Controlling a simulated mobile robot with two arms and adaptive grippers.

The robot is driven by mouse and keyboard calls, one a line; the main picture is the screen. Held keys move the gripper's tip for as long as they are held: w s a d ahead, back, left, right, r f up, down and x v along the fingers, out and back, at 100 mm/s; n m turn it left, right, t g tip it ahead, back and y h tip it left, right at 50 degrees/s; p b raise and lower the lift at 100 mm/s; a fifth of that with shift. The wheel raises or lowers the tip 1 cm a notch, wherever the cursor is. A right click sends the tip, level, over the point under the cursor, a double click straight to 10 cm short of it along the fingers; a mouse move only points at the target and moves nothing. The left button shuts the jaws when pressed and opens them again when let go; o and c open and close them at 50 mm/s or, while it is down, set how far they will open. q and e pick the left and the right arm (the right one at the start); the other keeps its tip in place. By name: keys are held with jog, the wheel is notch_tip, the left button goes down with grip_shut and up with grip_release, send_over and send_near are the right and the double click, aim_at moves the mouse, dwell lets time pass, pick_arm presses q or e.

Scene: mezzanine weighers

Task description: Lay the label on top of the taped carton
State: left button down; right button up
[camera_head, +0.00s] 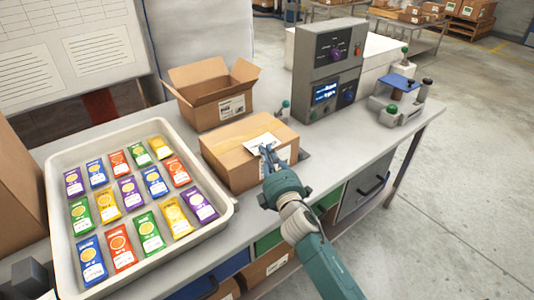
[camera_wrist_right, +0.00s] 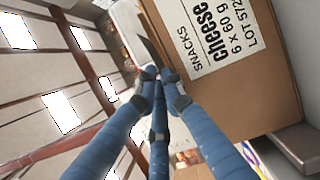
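The taped carton (camera_head: 232,158) is a closed brown box on the bench, with a printed side label reading "SNACKS cheese" in the right wrist view (camera_wrist_right: 215,35). The label (camera_head: 262,142) is a small white sheet over the front part of the carton's top. My right gripper (camera_head: 267,152) is at the carton's near upper edge with its fingers together on the label's near edge. In the right wrist view the fingers (camera_wrist_right: 159,76) meet on a thin dark strip, seemingly the label edge-on. I cannot tell whether the label touches the carton. My left gripper is not in view.
A white tray (camera_head: 226,207) of colourful packets stands to the left. An open carton (camera_head: 200,112) stands behind the taped one. A grey control unit (camera_head: 309,70) and a small device with a blue top (camera_head: 400,98) stand to the right on the bench (camera_head: 385,138).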

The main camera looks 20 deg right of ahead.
jog(key=shift+o, duration=0.9)
jog(key=shift+s+f, duration=0.1)
jog(key=shift+f, duration=0.75)
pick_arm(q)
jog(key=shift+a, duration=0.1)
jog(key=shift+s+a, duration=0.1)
pick_arm(e)
jog(key=s+r, duration=0.1)
jog(key=s, duration=1)
jog(key=shift+s, duration=0.4)
